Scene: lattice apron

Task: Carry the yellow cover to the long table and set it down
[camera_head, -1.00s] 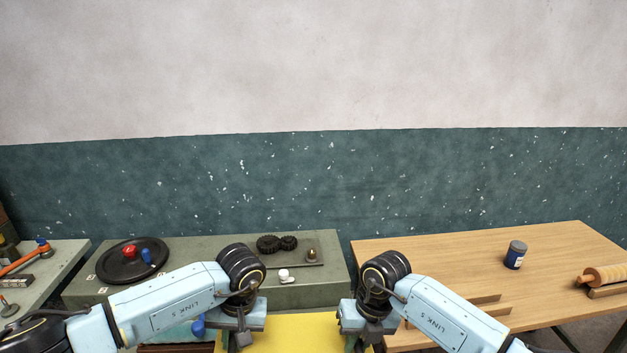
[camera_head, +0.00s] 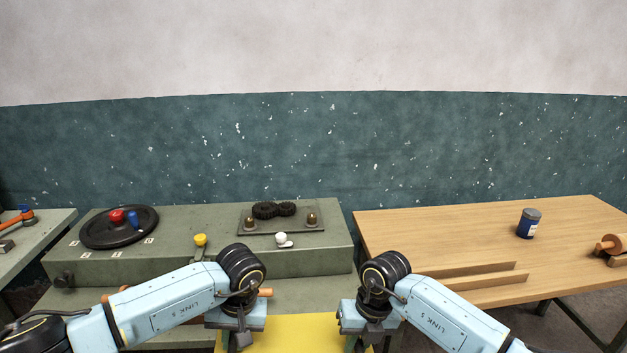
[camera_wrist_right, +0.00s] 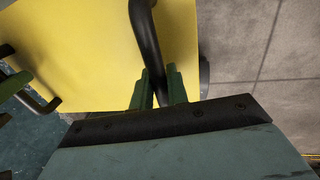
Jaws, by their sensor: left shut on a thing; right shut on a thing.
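The yellow cover (camera_head: 292,335) is low in the head view, between my two grippers, its near part cut off by the frame's bottom edge. It also shows in the right wrist view (camera_wrist_right: 85,60) as a flat yellow panel with dark bar handles. My right gripper (camera_head: 360,343) is shut on one black handle (camera_wrist_right: 146,40). My left gripper (camera_head: 238,343) is at the opposite side, by the other handle (camera_wrist_right: 38,100); its fingertips are mostly hidden in the head view. The wooden table (camera_head: 450,235), which looks like the long table, stands ahead to the right.
A grey-green bench (camera_head: 200,262) ahead carries a black disc (camera_head: 98,232), dark gears (camera_head: 272,210) and a yellow knob (camera_head: 200,240).

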